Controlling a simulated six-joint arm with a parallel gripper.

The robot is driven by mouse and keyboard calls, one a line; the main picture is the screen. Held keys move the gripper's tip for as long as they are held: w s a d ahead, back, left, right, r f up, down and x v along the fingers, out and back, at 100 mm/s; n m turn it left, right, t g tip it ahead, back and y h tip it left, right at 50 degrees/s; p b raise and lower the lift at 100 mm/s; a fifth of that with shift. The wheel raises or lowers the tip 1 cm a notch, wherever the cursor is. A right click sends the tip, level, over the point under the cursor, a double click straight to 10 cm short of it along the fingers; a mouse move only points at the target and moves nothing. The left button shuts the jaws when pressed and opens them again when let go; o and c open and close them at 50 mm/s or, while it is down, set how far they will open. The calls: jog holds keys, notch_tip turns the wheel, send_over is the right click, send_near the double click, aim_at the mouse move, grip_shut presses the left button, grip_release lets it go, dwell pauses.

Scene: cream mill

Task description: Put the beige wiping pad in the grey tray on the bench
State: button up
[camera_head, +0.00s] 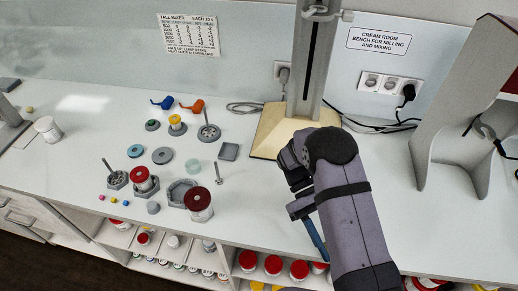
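A small square grey tray (229,151) lies flat on the bench, left of the tall stand. I cannot make out the beige wiping pad with certainty; it may be hidden behind my arm. My arm comes in from the lower right and reaches over the front middle of the bench. My gripper (294,172) is at its left end, to the right of the grey tray and apart from it. Its fingers are dark and small here, and I cannot tell whether they are open or hold anything.
A tall stand with a beige base (268,142) rises behind my gripper. Red-lidded jars (198,205), a grey hexagonal holder (179,191), discs and mixer parts crowd the left half. A grey stand (438,150) is at right. The bench between it and my arm looks clear.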

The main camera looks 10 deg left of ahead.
jog(key=a+m+g+y, duration=0.1)
jog(key=a+m+y, duration=0.1)
jog(key=a+y, duration=0.1)
jog(key=w+a+m+y+b, duration=0.1)
jog(key=a+m+y, duration=0.2)
jog(key=a, duration=0.3)
jog(key=w+a+m+g+y, duration=0.1)
jog(key=a+m+y, duration=0.2)
jog(key=a, duration=0.2)
jog(key=shift+a+g, duration=0.1)
jog(key=shift+g, duration=0.2)
jog(key=w+a+r+m+t+y+b, duration=0.1)
jog(key=w+a+r+m+t+y, duration=0.2)
jog(key=a, duration=0.4)
jog(key=w+a+r+m+y+b, duration=0.1)
jog(key=w+a+r+m+y, duration=0.3)
jog(key=a, duration=0.3)
notch_tip(320, 180, up, 3)
jog(key=m+t+y+b, duration=0.5)
jog(key=m+t, duration=1)
jog(key=t, duration=0.1)
send_over(232, 154)
jog(key=shift+g, duration=0.3)
jog(key=shift+f+p, duration=1.15)
jog(key=shift+f, duration=3.7)
jog(key=shift+f+b, duration=0.5)
jog(key=shift+b, duration=0.15)
jog(key=o, duration=1.1)
